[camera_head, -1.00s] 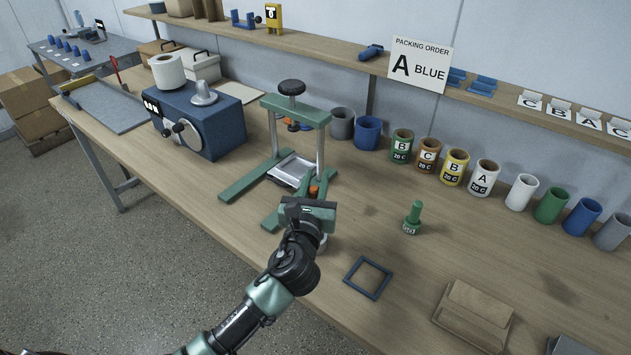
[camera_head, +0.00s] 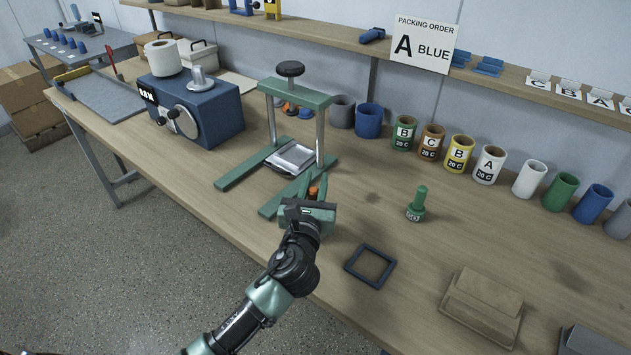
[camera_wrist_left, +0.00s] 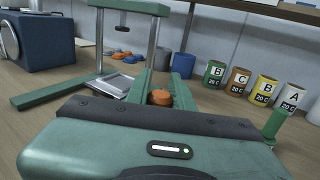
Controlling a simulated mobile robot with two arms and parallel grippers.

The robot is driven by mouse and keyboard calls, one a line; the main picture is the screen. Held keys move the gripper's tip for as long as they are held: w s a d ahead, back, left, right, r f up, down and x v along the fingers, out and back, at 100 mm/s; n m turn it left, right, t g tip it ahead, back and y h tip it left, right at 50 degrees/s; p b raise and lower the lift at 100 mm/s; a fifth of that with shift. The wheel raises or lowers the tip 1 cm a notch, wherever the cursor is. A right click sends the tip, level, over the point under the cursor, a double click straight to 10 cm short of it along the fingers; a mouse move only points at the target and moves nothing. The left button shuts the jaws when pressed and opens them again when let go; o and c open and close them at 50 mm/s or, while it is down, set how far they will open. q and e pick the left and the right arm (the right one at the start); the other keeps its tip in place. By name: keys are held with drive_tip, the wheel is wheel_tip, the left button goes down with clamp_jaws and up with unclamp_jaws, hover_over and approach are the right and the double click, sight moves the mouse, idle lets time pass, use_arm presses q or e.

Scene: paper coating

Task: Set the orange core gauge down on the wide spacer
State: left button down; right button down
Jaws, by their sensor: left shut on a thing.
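My left gripper (camera_head: 316,190) is shut on the orange core gauge (camera_head: 314,193), in front of the press on the wooden bench. Only the gauge's orange top shows between the green fingers; the rest is hidden by the gripper. In the left wrist view the orange top (camera_wrist_left: 160,97) sits between the fingers, just beyond the gripper body. I cannot tell for sure which thing is the wide spacer; a flat dark blue square frame (camera_head: 391,268) lies on the bench to the right of the gripper. My right gripper is not in view.
The green press (camera_head: 297,92) stands just behind the gripper. A green gauge (camera_head: 417,205) stands to the right. Labelled cores (camera_head: 431,142) line the back. A cardboard stack (camera_head: 484,300) lies at the front right. Bare bench surrounds the square frame.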

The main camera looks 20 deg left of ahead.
sight(313, 196)
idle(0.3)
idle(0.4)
use_arm(q)
drive_tip(key=c, duration=1.1)
unclamp_jaws()
drive_tip(key=shift+c, duration=0.2)
drive_tip(key=s, duration=0.5)
drive_tip(key=s+d, duration=0.1)
drive_tip(key=s, duration=0.1)
drive_tip(key=shift+s, duration=0.4)
drive_tip(key=shift+f, duration=0.1)
